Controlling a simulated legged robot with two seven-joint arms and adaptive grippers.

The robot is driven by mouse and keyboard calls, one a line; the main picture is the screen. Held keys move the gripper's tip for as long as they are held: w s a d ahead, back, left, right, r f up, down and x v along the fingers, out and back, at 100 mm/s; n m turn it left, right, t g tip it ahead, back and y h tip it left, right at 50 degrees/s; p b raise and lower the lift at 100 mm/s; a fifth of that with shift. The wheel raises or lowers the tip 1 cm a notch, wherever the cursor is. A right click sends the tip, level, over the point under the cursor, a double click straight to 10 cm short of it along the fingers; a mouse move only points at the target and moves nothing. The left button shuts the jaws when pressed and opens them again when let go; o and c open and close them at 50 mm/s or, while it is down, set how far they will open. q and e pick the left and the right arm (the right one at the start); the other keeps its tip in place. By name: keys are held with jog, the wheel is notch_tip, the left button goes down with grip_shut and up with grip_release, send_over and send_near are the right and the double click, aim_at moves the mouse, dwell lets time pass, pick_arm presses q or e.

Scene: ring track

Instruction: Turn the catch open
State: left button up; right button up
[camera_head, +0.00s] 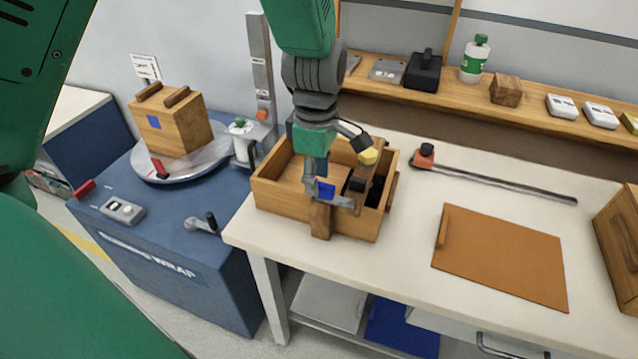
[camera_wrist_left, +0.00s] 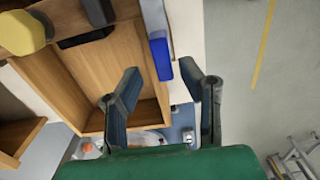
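An open wooden box (camera_head: 272,199) stands on the white bench. At its front wall are a wooden upright (camera_head: 321,221), a grey metal piece (camera_head: 342,203) and a blue tab (camera_head: 325,188); the tab looks like the catch's handle. My left gripper (camera_head: 316,180) comes down from above, close to the tab and partly covering it. In the left wrist view, the two fingers of my left gripper (camera_wrist_left: 166,92) are spread apart with nothing between the tips. The blue tab (camera_wrist_left: 160,56) lies just beyond them, seemingly untouched. My right gripper is not in view.
A yellow knob (camera_head: 368,157) sits over the box's right part. A blue wrapping machine (camera_head: 170,235) with a wooden crate (camera_head: 172,125) on its turntable stands left. A brown board (camera_head: 500,256) and a metal bar (camera_head: 500,182) lie right on the bench. A shelf runs behind.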

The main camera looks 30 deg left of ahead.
pick_arm(q)
jog(key=shift+s+f, duration=0.1)
jog(key=shift+f, duration=0.4)
jog(key=shift+d+f, duration=0.15)
jog(key=shift+d, duration=1.2)
jog(key=shift+c, duration=0.8)
grip_shut()
jog(key=shift+a, duration=0.8)
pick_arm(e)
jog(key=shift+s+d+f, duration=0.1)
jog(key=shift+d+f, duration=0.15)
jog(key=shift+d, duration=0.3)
pick_arm(q)
jog(key=shift+d, duration=0.1)
